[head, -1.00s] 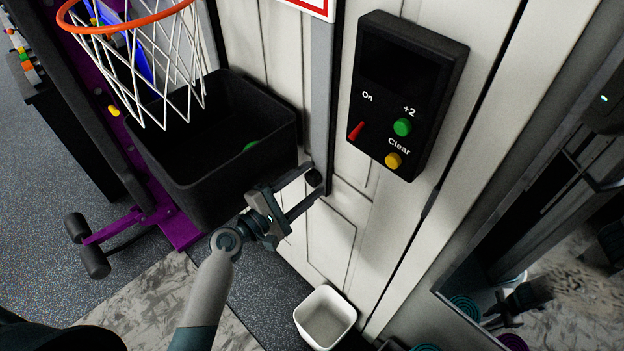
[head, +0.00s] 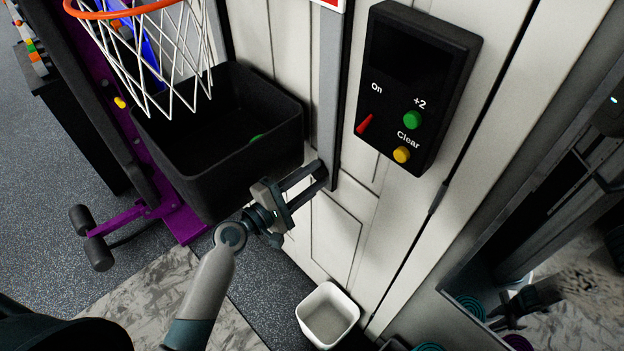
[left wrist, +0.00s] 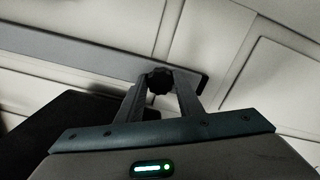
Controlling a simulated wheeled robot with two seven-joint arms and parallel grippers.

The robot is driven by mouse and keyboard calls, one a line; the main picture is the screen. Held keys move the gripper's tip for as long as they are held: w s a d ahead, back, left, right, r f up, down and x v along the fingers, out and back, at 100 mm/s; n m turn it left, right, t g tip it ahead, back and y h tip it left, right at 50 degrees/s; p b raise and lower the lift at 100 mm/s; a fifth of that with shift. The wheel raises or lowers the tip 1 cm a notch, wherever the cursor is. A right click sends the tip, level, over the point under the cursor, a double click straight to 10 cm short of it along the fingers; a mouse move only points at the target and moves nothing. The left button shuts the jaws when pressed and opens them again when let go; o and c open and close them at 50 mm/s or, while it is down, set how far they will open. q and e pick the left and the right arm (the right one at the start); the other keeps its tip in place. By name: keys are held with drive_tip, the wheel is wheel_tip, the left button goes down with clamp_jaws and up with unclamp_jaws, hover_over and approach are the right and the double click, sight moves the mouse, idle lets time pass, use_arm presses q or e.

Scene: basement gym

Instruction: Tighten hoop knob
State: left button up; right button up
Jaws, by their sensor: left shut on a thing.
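The hoop knob (left wrist: 159,80) is dark and lobed and sits near the end of a grey metal bar (left wrist: 100,57) against the white panelled wall. My left gripper (head: 318,174) reaches up to the lower end of this bar, which hangs upright in the head view (head: 329,110). Its fingers (left wrist: 160,88) are shut on the knob, one on each side, in the left wrist view. In the head view the fingers mostly hide the knob. The orange hoop (head: 150,8) with its white net is at the upper left. My right gripper is not in view.
A black bin (head: 190,160) stands left of my left gripper, on a purple frame (head: 180,222). A black control box (head: 418,85) with red, green and yellow controls is on the wall to the right. A small white bin (head: 328,316) stands on the floor below.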

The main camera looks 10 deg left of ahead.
use_arm(q)
drive_tip(key=m+b, duration=0.2)
drive_tip(key=m, duration=0.1)
drive_tip(key=shift+f, duration=0.2)
drive_tip(key=m, duration=0.2)
drive_tip(key=shift+m+b, duration=0.4)
drive_tip(key=shift+r+m, duration=0.1)
drive_tip(key=shift+m, duration=1)
drive_tip(key=o, duration=1.1)
drive_tip(key=shift+d, duration=0.1)
drive_tip(key=shift+c, duration=0.2)
